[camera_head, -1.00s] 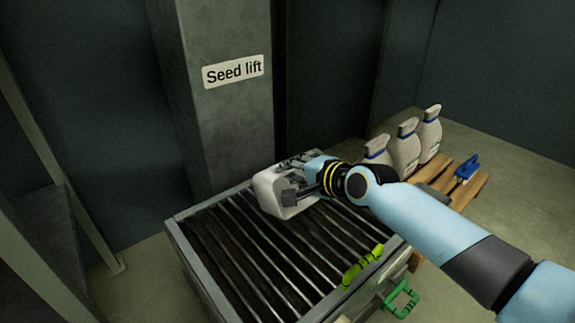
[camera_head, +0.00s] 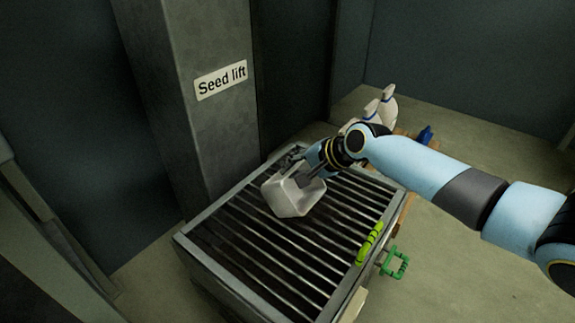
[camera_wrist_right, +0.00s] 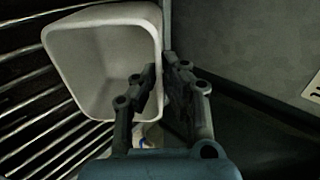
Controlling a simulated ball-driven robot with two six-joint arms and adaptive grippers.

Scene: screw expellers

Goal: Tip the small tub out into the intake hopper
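The small tub (camera_head: 287,198) is a pale grey-white, square-sided container. In the head view it is tilted over the back part of the intake hopper (camera_head: 232,287), a grey box topped with dark slots and metal bars. My right gripper (camera_head: 307,178) is shut on the tub's wall. In the right wrist view the two fingers (camera_wrist_right: 164,88) pinch the wall of the tub (camera_wrist_right: 85,60), with its open mouth and pale inside visible. No contents show in the visible part of the inside. My left gripper is not in view.
A column labelled Seed lift (camera_head: 221,80) stands behind the hopper. A yellow-green item (camera_head: 370,243) lies along the hopper's right rim, with a green handle (camera_head: 394,262) on that side. Pale bottle-like containers (camera_head: 387,103) and a blue item (camera_head: 425,134) are at the back right.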

